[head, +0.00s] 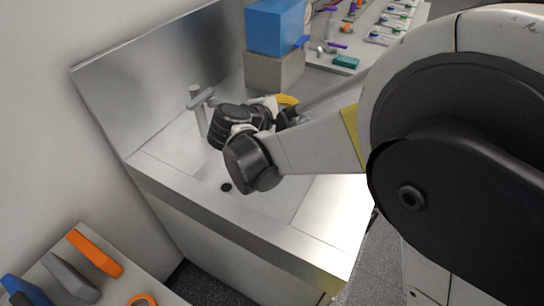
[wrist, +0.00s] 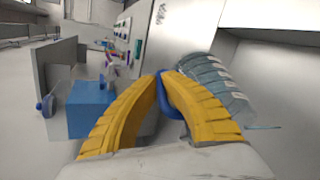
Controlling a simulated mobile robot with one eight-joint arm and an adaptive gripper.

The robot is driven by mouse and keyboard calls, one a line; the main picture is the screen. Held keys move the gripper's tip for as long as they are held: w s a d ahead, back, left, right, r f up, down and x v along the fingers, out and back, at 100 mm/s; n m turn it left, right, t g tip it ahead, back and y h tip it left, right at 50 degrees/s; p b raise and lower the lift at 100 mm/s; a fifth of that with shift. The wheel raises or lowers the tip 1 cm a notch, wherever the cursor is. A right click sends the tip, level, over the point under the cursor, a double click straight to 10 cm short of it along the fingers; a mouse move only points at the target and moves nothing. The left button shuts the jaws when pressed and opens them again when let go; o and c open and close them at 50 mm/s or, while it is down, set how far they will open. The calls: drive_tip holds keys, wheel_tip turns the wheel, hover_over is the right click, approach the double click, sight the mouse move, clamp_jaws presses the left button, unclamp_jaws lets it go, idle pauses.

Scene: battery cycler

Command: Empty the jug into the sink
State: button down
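The jug (wrist: 219,88) is clear and ribbed, with a blue handle (wrist: 162,97), to the right of centre in the wrist view. My gripper (wrist: 161,76) has its two yellow fingers closed together around the handle. The jug slants across the picture; I cannot tell how much liquid is in it. In the head view my arm hides most of the jug, and a bit of yellow finger (head: 287,100) shows behind the wrist. The metal sink (head: 212,172) lies below my wrist, with a dark drain (head: 226,187) and a grey tap (head: 199,108) at its back left.
A blue box (head: 275,27) stands on a grey block (head: 273,70) behind the sink; the blue box also shows left in the wrist view (wrist: 91,108). A bench with small tools and devices (head: 385,22) lies farther back. Orange and grey items (head: 95,252) sit at lower left.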

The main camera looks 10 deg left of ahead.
drive_tip(key=shift+s+a+r+t+h+b, duration=0.2)
drive_tip(key=shift+s+a+t+h+b, duration=0.25)
drive_tip(key=shift+b, duration=0.15)
drive_tip(key=shift+s+a+r+t+b, duration=0.2)
drive_tip(key=shift+s+a+t+b, duration=0.05)
drive_tip(key=shift+b, duration=0.2)
